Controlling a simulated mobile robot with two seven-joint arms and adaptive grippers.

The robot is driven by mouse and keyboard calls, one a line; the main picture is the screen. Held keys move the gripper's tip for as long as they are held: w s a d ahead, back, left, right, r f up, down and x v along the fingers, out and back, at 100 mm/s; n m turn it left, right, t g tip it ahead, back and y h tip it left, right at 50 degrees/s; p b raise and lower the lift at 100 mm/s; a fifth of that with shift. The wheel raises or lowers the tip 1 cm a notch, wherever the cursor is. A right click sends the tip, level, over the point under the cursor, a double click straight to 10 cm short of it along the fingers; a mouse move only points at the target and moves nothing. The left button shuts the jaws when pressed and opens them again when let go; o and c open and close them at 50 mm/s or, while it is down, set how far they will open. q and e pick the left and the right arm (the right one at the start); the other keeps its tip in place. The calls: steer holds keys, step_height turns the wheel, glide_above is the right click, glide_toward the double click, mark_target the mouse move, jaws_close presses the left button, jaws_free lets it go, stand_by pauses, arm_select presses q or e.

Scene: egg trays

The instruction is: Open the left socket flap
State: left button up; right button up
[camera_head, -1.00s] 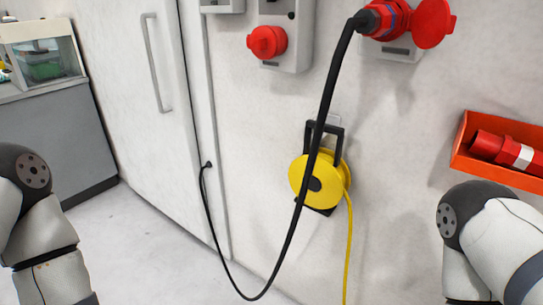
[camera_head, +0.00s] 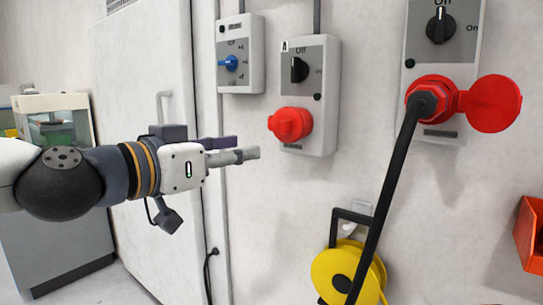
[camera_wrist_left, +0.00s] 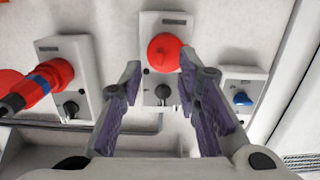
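The left socket's red flap (camera_head: 290,124) is a round cap, closed over the socket at the bottom of a grey wall box (camera_head: 325,80). In the left wrist view, where the box appears upside down, the flap (camera_wrist_left: 164,53) lies beyond and between the fingers. My left gripper (camera_head: 246,148) is raised to the left of the box, pointing toward it, apart from the flap. In the left wrist view its two fingers (camera_wrist_left: 159,66) are spread with nothing between them. My right gripper is out of view.
The right socket (camera_head: 432,92) has a black-cabled plug in it and its red flap (camera_head: 494,104) stands open. A small box with a blue knob (camera_head: 231,63) is left of the task's box. A yellow cable reel (camera_head: 335,272) hangs below. A white door (camera_head: 150,75) stands left.

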mark_target(278, 122)
arm_select(q)
steer(key=shift+t, duration=0.3)
steer(key=w+d+r, duration=0.1)
steer(key=w+d, duration=0.1)
steer(key=w, duration=0.1)
steer(key=w+d+r, duration=0.1)
steer(key=w+d, duration=0.1)
steer(key=w, duration=0.1)
steer(key=w+d+r+b, duration=0.1)
steer(key=w+d, duration=0.1)
steer(key=w, duration=0.1)
steer(key=shift+w+d+r, duration=0.25)
steer(key=shift+d, duration=0.15)
jaws_close()
